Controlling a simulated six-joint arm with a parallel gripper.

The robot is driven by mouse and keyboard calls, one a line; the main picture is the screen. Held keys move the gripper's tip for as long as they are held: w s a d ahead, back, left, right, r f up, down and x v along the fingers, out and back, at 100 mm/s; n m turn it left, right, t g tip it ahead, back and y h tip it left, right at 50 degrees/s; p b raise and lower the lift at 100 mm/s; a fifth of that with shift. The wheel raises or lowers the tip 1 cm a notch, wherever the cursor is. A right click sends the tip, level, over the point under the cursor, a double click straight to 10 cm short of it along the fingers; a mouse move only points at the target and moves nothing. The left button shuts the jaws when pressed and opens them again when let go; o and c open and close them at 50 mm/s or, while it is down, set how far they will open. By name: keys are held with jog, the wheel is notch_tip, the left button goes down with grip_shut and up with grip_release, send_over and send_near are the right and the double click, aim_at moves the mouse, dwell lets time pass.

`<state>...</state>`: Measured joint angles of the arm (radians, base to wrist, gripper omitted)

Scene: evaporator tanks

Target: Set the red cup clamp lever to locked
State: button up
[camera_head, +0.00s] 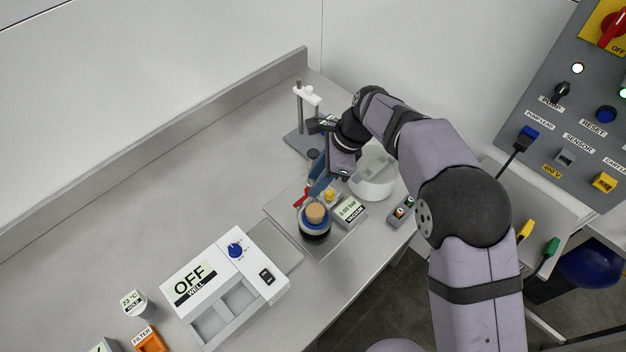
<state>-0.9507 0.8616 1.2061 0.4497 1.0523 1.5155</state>
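The red cup clamp lever (301,197) shows as a small red piece on the plate, just left of my gripper. A dark cup with a blue ring and a tan top (315,214) stands just below it in the picture. My gripper (315,190) has blue fingers and reaches down from the upper right, close beside the lever. I cannot tell whether it touches the lever or how far apart the fingertips are. Part of the lever and the clamp around it is hidden by the fingers and the cup.
A vacuum gauge box (350,211) and a yellow button (330,195) sit right of the cup. A white round vessel (372,182) stands behind the gauge. A white WELL unit reading OFF (255,262) is at lower left. The bench (150,235) is clear at left.

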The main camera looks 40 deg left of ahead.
jog(key=shift+p+x, duration=0.35)
jog(key=shift+x, duration=0.9)
grip_shut()
